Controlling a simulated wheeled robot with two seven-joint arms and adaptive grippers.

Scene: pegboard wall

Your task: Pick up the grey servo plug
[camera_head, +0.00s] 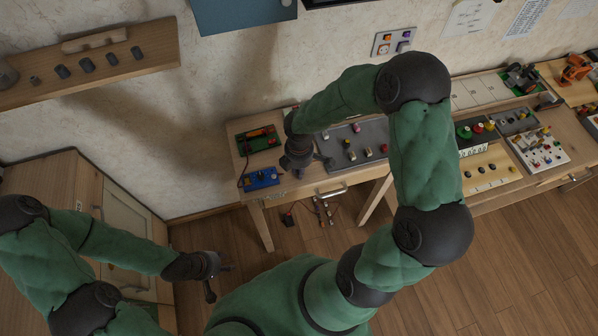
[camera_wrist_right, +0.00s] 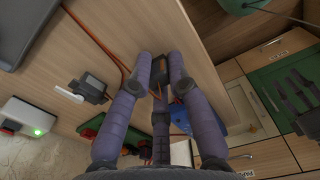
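In the wrist view, a small dark grey block (camera_wrist_right: 157,71), apparently the servo plug, lies between the far ends of my right gripper's fingers. Orange leads run close to it. My right gripper (camera_wrist_right: 161,61) has two long fingers on either side and a third finger below; contact with the block is unclear. In the head view my right gripper (camera_head: 299,161) hangs over the table's left part, and the plug is hidden. A dark grey servo with a white horn (camera_wrist_right: 90,88) lies to the left in the wrist view. My left gripper (camera_head: 209,277) is empty over the floor, fingers spread.
The wooden table (camera_head: 256,206) carries a green board (camera_head: 258,139), a blue module (camera_head: 261,179) and a grey component tray (camera_head: 370,137). A wooden cabinet (camera_head: 60,185) stands at the left. Items lie on the floor below the table (camera_head: 322,208).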

